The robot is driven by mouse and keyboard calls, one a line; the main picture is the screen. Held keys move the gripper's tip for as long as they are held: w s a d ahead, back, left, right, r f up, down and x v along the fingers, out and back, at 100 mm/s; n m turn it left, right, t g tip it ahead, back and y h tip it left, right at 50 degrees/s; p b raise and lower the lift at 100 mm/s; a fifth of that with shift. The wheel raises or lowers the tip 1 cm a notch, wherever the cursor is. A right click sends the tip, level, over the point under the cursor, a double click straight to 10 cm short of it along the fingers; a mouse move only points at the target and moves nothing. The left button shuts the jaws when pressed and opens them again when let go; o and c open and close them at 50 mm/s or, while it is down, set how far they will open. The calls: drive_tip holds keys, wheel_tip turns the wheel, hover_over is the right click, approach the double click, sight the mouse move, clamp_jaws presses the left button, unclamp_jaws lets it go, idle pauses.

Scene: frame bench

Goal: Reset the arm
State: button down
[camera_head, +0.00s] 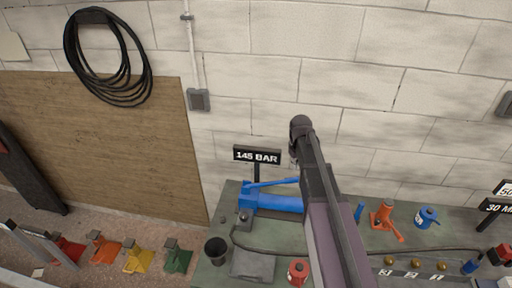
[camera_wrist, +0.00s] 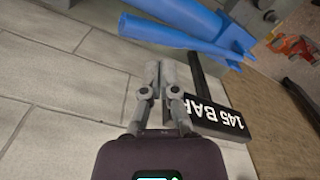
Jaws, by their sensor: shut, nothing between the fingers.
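My gripper (camera_wrist: 159,72) shows in the wrist view with its two grey fingers together and nothing between them. It is in front of the pale block wall, close beside the black "145 BAR" sign (camera_wrist: 219,119) in that picture. The blue hand pump (camera_wrist: 190,22) lies beyond the fingertips. In the head view my arm reaches up from the bottom over the bench, and the fingers cannot be made out. There the sign (camera_head: 257,155) and the blue pump (camera_head: 275,202) are left of my arm, which hides part of the bench.
The green bench (camera_head: 217,273) carries a dark cup (camera_head: 216,250), a grey plate (camera_head: 254,264), a red can (camera_head: 298,271), an orange jack (camera_head: 384,219) and a blue canister (camera_head: 427,217). Coloured pieces stand on the floor at left. The block wall (camera_head: 420,60) closes the back.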

drive_tip(key=s+f+m+b, duration=0.2)
drive_tip(key=s+f+b, duration=0.1)
drive_tip(key=s, duration=0.6)
drive_tip(key=s+f+m+b, duration=0.1)
drive_tip(key=s+f+b, duration=0.2)
drive_tip(key=s, duration=0.7)
drive_tip(key=shift+f+m, duration=0.2)
drive_tip(key=shift+m, duration=0.2)
drive_tip(key=shift+s, duration=0.1)
idle(5.6)
